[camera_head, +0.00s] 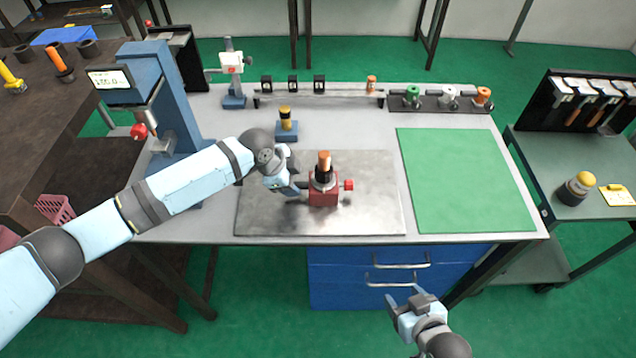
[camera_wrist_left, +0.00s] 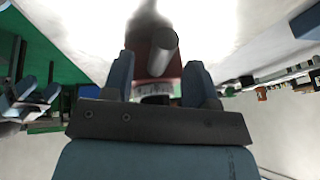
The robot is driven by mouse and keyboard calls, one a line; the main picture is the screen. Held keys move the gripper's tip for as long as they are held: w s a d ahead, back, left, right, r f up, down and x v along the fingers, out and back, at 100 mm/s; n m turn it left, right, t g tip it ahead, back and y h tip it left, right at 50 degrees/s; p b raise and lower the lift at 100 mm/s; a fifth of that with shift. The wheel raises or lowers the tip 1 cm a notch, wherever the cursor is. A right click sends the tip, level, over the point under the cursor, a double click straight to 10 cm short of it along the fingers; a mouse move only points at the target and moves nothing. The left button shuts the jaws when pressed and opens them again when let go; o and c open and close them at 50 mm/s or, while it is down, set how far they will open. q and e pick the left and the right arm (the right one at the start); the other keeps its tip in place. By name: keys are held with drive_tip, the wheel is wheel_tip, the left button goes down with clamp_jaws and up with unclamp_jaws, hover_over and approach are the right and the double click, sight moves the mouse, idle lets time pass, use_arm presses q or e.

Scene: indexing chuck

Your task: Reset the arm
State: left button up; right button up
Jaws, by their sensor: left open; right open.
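The indexing chuck has a red base (camera_head: 322,198), a dark upper part with an orange-topped cylinder (camera_head: 324,160) standing upright, and a red knob (camera_head: 349,185) on its right side. It stands on a grey metal plate (camera_head: 375,215). My left gripper (camera_head: 292,186) is open, just left of the chuck and low over the plate. In the left wrist view its two fingers (camera_wrist_left: 160,82) are apart, with the red chuck body (camera_wrist_left: 148,55) and a grey rod (camera_wrist_left: 163,52) beyond them. Contact cannot be told. My right gripper (camera_head: 412,298) is open and empty, in front of the bench.
A blue press-like stand (camera_head: 160,90) is at the left, near my left arm. A yellow-and-black piece on a blue block (camera_head: 286,122) stands behind the plate. A green mat (camera_head: 465,180) lies bare at the right. A rack (camera_head: 440,102) holds several coloured pieces at the back.

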use_arm(q)
drive_tip(key=v, duration=1)
drive_tip(key=s+d+f+n+t+h, duration=0.1)
drive_tip(key=s+f+n, duration=0.1)
drive_tip(key=s+f, duration=0.1)
drive_tip(key=s+d+f+n+t+h, duration=0.1)
drive_tip(key=s+d+f+n, duration=0.1)
drive_tip(key=s+f, duration=0.1)
drive_tip(key=s+d+f+n+t+h, duration=0.1)
drive_tip(key=s+f+n, duration=0.1)
drive_tip(key=s+f, duration=0.1)
drive_tip(key=shift+s+d+t, duration=0.1)
drive_tip(key=shift+d+t, duration=0.1)
drive_tip(key=shift+t, duration=0.1)
drive_tip(key=s+a+f+n+t+y, duration=0.2)
drive_tip(key=s+a+f+n, duration=0.2)
drive_tip(key=s+a, duration=0.3)
drive_tip(key=s+a+f+n+t+y, duration=0.2)
drive_tip(key=s+a+n, duration=0.3)
drive_tip(key=s, duration=0.5)
drive_tip(key=shift+s+a+f+t+p, duration=0.3)
drive_tip(key=shift+a+f+t, duration=0.3)
drive_tip(key=shift+a+f, duration=0.35)
use_arm(e)
drive_tip(key=shift+s+d+r, duration=0.15)
drive_tip(key=shift+s+d, duration=0.3)
drive_tip(key=shift+s, duration=0.4)
drive_tip(key=shift+a, duration=0.1)
